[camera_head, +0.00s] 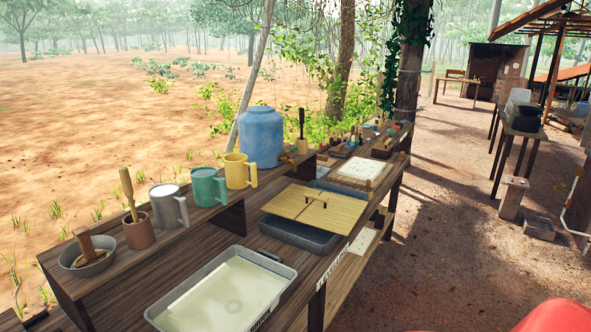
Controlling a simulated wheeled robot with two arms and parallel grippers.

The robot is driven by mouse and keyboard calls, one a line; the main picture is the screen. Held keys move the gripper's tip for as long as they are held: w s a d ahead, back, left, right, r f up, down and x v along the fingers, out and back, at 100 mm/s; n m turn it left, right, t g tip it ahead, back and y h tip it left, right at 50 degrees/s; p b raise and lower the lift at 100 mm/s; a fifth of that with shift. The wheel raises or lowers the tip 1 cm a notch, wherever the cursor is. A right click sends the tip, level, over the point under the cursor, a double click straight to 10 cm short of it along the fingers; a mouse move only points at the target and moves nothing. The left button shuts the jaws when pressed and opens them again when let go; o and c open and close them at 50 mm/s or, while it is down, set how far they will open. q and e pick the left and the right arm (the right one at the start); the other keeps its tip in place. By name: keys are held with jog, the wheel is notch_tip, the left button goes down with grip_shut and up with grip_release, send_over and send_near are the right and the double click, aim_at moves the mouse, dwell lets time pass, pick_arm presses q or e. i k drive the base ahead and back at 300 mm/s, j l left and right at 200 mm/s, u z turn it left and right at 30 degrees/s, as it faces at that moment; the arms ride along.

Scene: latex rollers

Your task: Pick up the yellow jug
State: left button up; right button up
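The yellow jug (237,172) stands upright on the raised wooden shelf along the back of the workbench. Its handle points to the right. It stands between a green jug (208,187) on its left and a large blue barrel (261,138) behind it on its right. A grey jug (168,206) stands left of the green one. Nothing covers the yellow jug. Neither of my grippers shows in the head view.
A brown pot with a wooden tool (139,232) and a grey bowl (88,258) stand left on the shelf. Below are a tray of pale liquid (290,270) and a tray with a wooden lid (316,207).

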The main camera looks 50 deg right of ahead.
aim_at(236, 165)
jog(key=z, duration=1.3)
